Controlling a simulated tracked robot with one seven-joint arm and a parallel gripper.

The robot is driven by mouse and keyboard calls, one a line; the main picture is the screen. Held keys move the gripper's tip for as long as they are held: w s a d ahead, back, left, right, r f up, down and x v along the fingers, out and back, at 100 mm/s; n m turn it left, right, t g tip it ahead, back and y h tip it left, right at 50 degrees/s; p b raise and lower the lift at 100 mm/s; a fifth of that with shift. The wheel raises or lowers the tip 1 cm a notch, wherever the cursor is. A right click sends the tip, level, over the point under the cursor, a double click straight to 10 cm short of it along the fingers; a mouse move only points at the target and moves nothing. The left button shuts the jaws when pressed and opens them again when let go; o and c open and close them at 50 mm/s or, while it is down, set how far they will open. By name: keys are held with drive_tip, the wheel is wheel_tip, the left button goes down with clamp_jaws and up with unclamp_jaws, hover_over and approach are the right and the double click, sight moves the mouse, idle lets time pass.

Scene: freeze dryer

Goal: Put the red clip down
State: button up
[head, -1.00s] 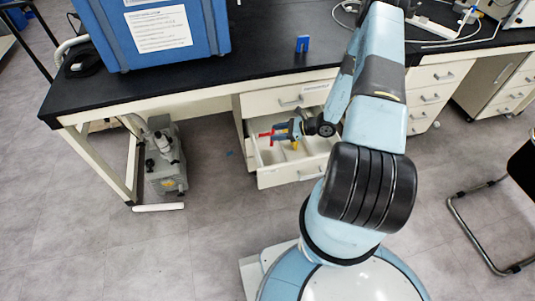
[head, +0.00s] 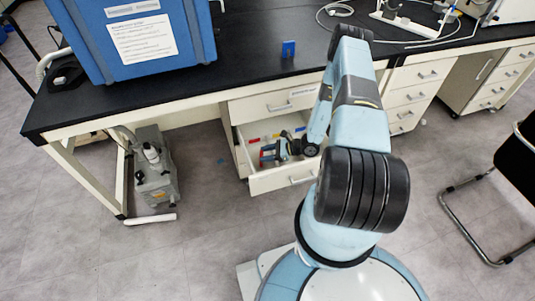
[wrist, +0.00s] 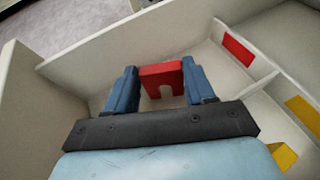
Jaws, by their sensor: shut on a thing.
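The red clip (wrist: 161,76) is a flat U-shaped piece held between the two blue fingers of my gripper (wrist: 159,88) in the wrist view. Its open side faces toward the gripper body. The clip is inside a compartment of the open drawer (wrist: 75,66), the one with a red label (wrist: 237,48) on its wall. I cannot tell whether it touches the compartment floor. In the head view my gripper (head: 270,152) reaches into the left part of the open drawer (head: 284,180), and the clip shows only as a small red patch.
Drawer dividers stand close to my gripper. A yellow label (wrist: 304,114) and a yellow piece (wrist: 283,155) are in the neighbouring compartment. A blue block (head: 288,49) stands on the black bench top (head: 248,67) above. A blue machine (head: 140,45) is at the bench's left.

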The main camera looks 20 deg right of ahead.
drive_tip(key=o, duration=1)
